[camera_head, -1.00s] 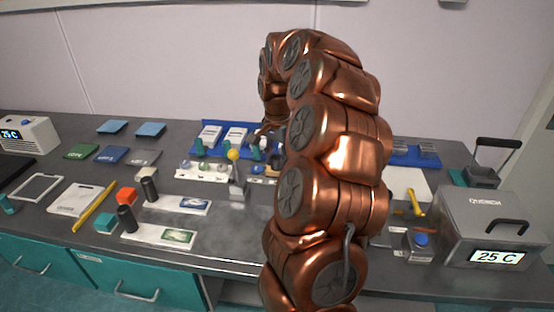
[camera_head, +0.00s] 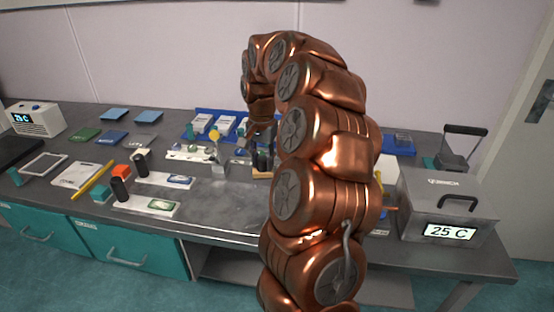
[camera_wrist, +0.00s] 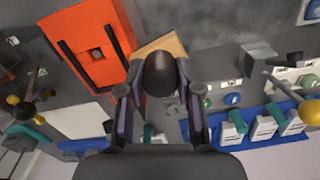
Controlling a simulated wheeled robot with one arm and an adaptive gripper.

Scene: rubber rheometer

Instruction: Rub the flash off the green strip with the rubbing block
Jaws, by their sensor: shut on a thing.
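My gripper (camera_wrist: 160,88) is shut on a dark rounded knob (camera_wrist: 160,72) in the wrist view. A tan, wood-coloured block (camera_wrist: 168,44) shows just beyond the knob and looks joined to it, likely the rubbing block. In the head view my gripper (camera_head: 262,132) points down over the back middle of the bench, with the tan block (camera_head: 263,175) low under it, partly hidden by my arm. I cannot tell whether the block touches the bench. A flat green piece (camera_head: 86,134) lies at the back left; I cannot tell if it is the green strip.
An orange plate with black bars (camera_wrist: 98,48) is close beside my gripper. A stand with a yellow ball (camera_head: 215,136) is left of it. Blue trays (camera_head: 188,135) stand behind. White plates with dark posts (camera_head: 150,206) are left. A grey 25 C box (camera_head: 447,205) is right.

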